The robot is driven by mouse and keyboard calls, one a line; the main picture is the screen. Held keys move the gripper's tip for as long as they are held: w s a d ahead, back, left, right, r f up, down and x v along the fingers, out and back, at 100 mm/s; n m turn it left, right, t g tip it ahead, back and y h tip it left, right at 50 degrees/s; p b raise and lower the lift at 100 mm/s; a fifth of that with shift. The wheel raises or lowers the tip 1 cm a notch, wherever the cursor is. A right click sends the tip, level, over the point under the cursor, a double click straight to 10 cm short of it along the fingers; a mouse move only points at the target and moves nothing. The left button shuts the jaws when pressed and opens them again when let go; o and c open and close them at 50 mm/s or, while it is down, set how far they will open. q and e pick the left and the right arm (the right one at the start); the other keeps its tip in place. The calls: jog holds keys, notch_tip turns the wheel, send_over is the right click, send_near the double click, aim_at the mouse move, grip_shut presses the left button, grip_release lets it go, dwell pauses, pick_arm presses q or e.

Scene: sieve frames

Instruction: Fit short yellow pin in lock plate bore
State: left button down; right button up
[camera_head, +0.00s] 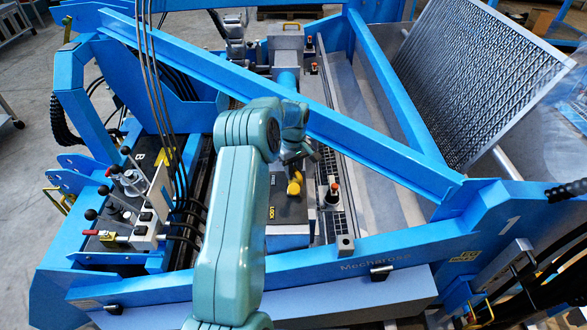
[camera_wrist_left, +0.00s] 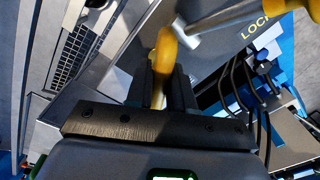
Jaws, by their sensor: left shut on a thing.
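My left gripper (camera_head: 292,168) is over the dark lock plate (camera_head: 286,209), which has a yellow LOCK label. The short yellow pin (camera_head: 294,186) shows as a small yellow shape just below the gripper. In the left wrist view, my left gripper (camera_wrist_left: 162,80) is shut on the yellow pin (camera_wrist_left: 163,62), with its yellow part between the fingers. A bright metal shaft and more yellow show just beyond the fingertips, near the LOCK lettering. I cannot make out the bore or whether the shaft is in it. My right gripper is not in view.
A long blue beam (camera_head: 340,125) crosses behind the gripper. Black hoses and a lever panel (camera_head: 125,215) are to the left. A perforated sieve panel (camera_head: 480,80) leans at the upper right.

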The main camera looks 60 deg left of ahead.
pick_arm(q)
jog(key=shift+f, duration=0.15)
jog(key=c, duration=0.9)
grip_release()
notch_tip(320, 180, up, 16)
